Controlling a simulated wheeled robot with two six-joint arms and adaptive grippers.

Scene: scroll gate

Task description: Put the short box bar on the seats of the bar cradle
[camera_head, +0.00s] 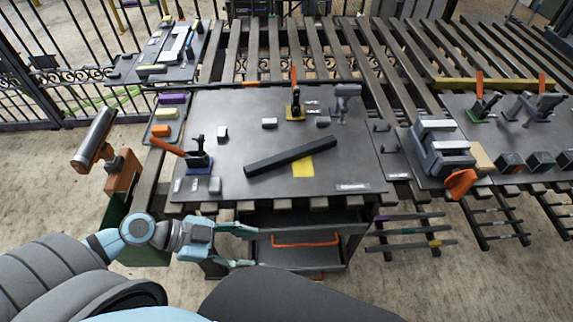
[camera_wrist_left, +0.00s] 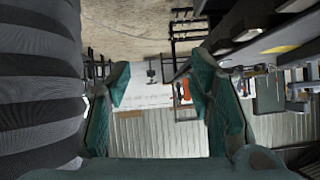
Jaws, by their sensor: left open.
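A dark box bar (camera_head: 290,155) lies at a slant on the grey work table (camera_head: 235,105), its right part beside and partly over a yellow patch (camera_head: 303,167). I cannot tell for sure which fixture is the bar cradle; small pale-topped blocks (camera_head: 222,133) and (camera_head: 270,123) stand behind the bar. My left gripper (camera_head: 247,247) is open and empty, in front of the table's near edge and apart from the bar. In the left wrist view its two green fingers (camera_wrist_left: 160,88) are spread with nothing between them. My right gripper is not in view.
Orange-handled toggle clamps (camera_head: 197,160) and (camera_head: 295,105) stand on the table. A drawer cart (camera_head: 300,250) with an orange handle is below its near edge. A vise (camera_head: 440,145) is on the right bench. The table's front right is mostly clear.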

